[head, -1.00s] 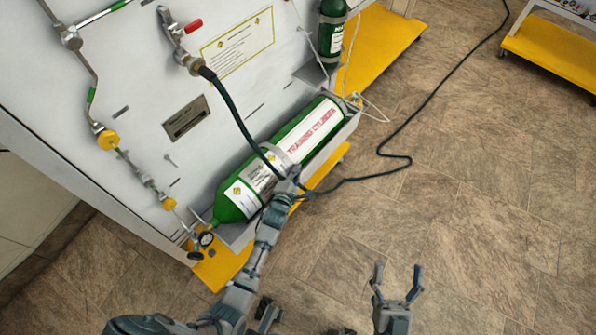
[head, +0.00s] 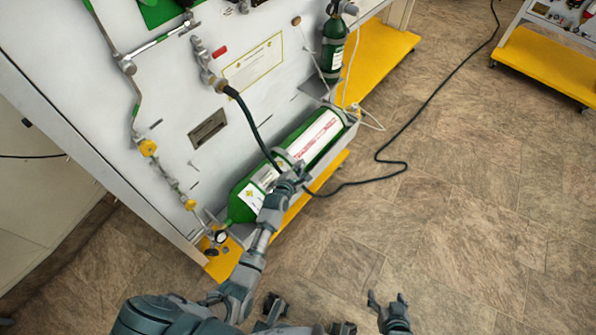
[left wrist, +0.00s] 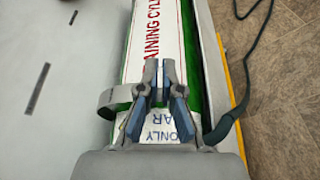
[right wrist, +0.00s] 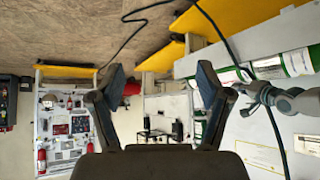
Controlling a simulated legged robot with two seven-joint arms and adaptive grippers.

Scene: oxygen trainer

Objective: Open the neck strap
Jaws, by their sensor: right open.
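The green training cylinder (head: 318,138) lies in a grey cradle along the panel's foot. The grey neck strap (left wrist: 117,104) crosses over it, with one side standing out in a curve to the left; it also shows in the head view (head: 281,154). My left gripper (head: 290,178) is at the strap on top of the cylinder. In the left wrist view its fingers (left wrist: 157,68) are almost together at the strap and appear to grip it, but they hide the spot between them. My right gripper (head: 387,297) is open and empty above the floor, well away from the cylinder.
A black hose (head: 252,122) runs from the panel down past my left gripper and over the floor. A smaller green cylinder (head: 333,45) stands behind. A gauge (head: 221,237) sits near the cylinder's lower end.

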